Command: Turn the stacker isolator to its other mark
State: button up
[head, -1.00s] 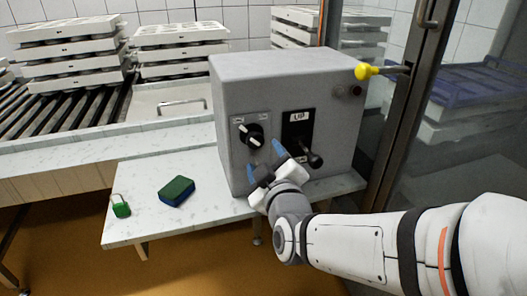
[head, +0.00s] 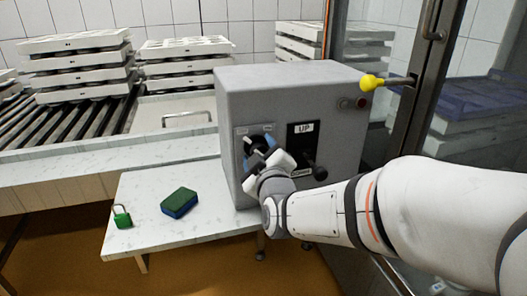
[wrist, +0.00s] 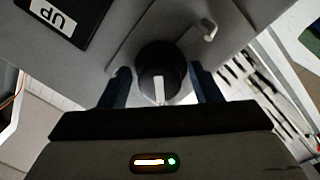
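The stacker isolator is a round black knob (head: 256,139) with a white bar on the left of the grey control box's front. My gripper (head: 259,146) is at this knob and partly hides it and its plate. In the wrist view, the blue fingers of my gripper (wrist: 164,88) stand open on either side of the black knob (wrist: 160,59), with a visible gap at each side. The white bar on the knob points toward my gripper in that view. The marks cannot be read.
The grey box (head: 290,82) also bears a black lever under an "UP" label (head: 304,128). A yellow-knobbed handle (head: 373,82) juts out at right. A green padlock (head: 122,217) and green-blue sponge (head: 180,201) lie on the bench (head: 150,240). White mould stacks stand behind.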

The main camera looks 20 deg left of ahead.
jog(key=shift+r, duration=0.15)
jog(key=c, duration=0.7)
jog(key=shift+m+b, duration=0.35)
jog(key=shift+m, duration=0.05)
jog(key=shift+c, duration=0.2)
jog(key=m+b, duration=0.3)
jog(key=shift+w+m, duration=0.1)
jog(key=shift+m, duration=0.2)
jog(key=m+b, duration=0.4)
jog(key=shift+d, duration=0.1)
jog(key=m+b, duration=0.2)
jog(key=m, duration=0.1)
jog(key=shift+d, duration=0.1)
jog(key=shift+c, duration=0.9)
jog(key=m+b, duration=0.3)
jog(key=b, duration=0.1)
jog(key=shift+g, duration=0.4)
jog(key=shift+m+y+b, duration=0.3)
jog(key=shift+m+b, duration=0.85)
jog(key=shift+m, duration=0.25)
